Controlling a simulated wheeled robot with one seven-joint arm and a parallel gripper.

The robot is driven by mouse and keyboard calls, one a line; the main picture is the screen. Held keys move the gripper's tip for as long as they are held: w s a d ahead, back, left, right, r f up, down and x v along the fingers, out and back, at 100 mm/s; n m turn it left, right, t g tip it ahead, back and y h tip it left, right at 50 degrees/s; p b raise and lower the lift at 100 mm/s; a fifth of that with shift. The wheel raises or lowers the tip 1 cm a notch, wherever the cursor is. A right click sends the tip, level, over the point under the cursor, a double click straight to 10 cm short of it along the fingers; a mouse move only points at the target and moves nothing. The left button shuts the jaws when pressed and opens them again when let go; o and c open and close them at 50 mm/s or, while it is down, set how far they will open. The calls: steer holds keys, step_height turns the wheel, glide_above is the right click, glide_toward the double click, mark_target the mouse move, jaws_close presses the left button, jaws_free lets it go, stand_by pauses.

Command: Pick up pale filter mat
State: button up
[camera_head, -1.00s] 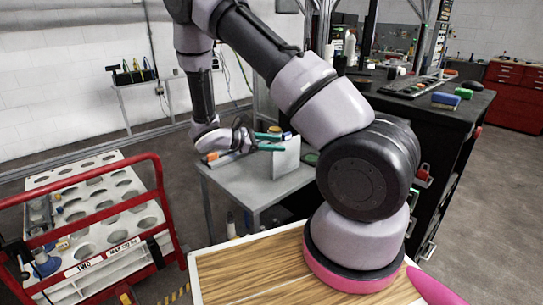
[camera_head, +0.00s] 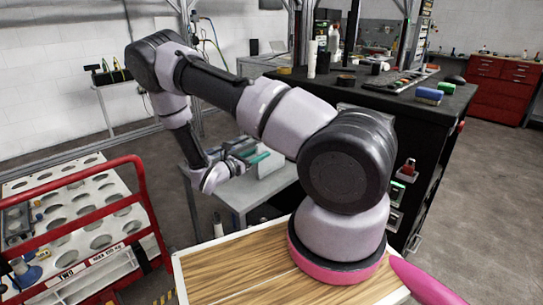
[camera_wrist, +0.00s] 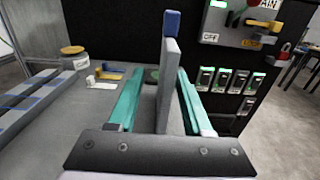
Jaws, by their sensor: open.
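The pale filter mat appears to be the thin grey slab (camera_wrist: 168,88) standing upright in the wrist view, seen nearly edge-on. In the head view its pale face (camera_head: 271,165) shows on the grey side table, partly hidden by my arm. My gripper (camera_wrist: 160,76) is open, with one teal finger on each side of the slab. Gaps show on both sides, wider on the left than on the right. In the head view my gripper (camera_head: 250,157) is at the slab's left edge.
A blue block (camera_wrist: 172,22) shows at the slab's top end. A jar (camera_wrist: 74,57) and small yellow and white pieces lie left of the fingers. A black cabinet with switches (camera_wrist: 222,78) rises behind and right. A red-railed cart (camera_head: 82,215) stands at left in the head view.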

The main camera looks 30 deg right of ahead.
steer(key=x, duration=0.6)
steer(key=shift+s+d+r, duration=0.1)
steer(key=shift+s, duration=0.25)
jaws_close()
